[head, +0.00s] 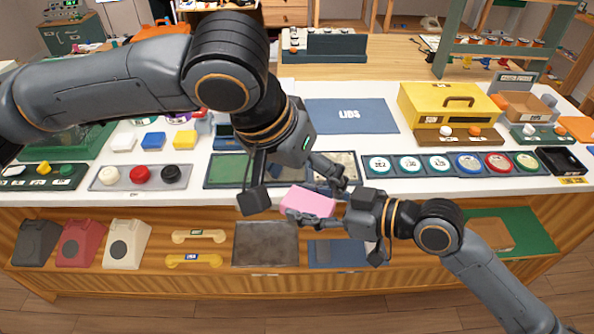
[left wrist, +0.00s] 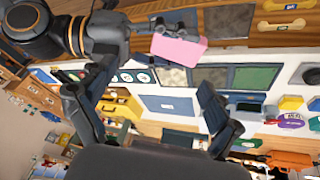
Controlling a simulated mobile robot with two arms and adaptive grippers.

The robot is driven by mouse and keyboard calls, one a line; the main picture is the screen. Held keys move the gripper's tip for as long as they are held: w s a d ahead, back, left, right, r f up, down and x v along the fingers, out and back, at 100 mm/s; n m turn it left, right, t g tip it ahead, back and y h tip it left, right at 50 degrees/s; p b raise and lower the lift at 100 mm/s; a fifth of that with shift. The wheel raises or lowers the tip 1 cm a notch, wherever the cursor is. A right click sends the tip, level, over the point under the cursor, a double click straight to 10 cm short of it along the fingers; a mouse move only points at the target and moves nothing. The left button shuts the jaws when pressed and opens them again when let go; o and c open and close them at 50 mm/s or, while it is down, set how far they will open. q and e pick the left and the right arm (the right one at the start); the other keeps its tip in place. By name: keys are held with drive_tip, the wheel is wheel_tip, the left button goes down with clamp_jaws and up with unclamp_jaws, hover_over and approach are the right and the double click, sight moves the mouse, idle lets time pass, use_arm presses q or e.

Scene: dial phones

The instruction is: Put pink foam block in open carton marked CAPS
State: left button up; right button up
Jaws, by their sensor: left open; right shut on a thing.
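The pink foam block (head: 308,202) is in my right gripper (head: 312,204), which is shut on it in front of the counter's front edge. The block also shows in the left wrist view (left wrist: 180,50), with the right gripper's fingers (left wrist: 172,24) at its side. My left gripper (head: 293,188) is open and empty; its fingers are spread on either side of the block in the head view.
A yellow box (head: 450,93) and a blue LIDS mat (head: 352,116) lie on the counter. A row of round dials (head: 440,164) lines the front right. Handsets (head: 200,236) and phone shells (head: 80,243) sit on the lower shelf. A shelf rack (head: 510,48) stands at the back right.

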sight(309, 202)
use_arm(q)
drive_tip(key=shift+t+y, duration=0.5)
drive_tip(key=shift+y, duration=0.2)
drive_tip(key=x, duration=0.7)
drive_tip(key=a+x, duration=0.1)
drive_tip(key=x, duration=0.3)
drive_tip(key=c, duration=0.8)
use_arm(e)
drive_tip(key=shift+a, duration=0.1)
drive_tip(key=o, duration=1)
drive_tip(key=shift+c, duration=0.2)
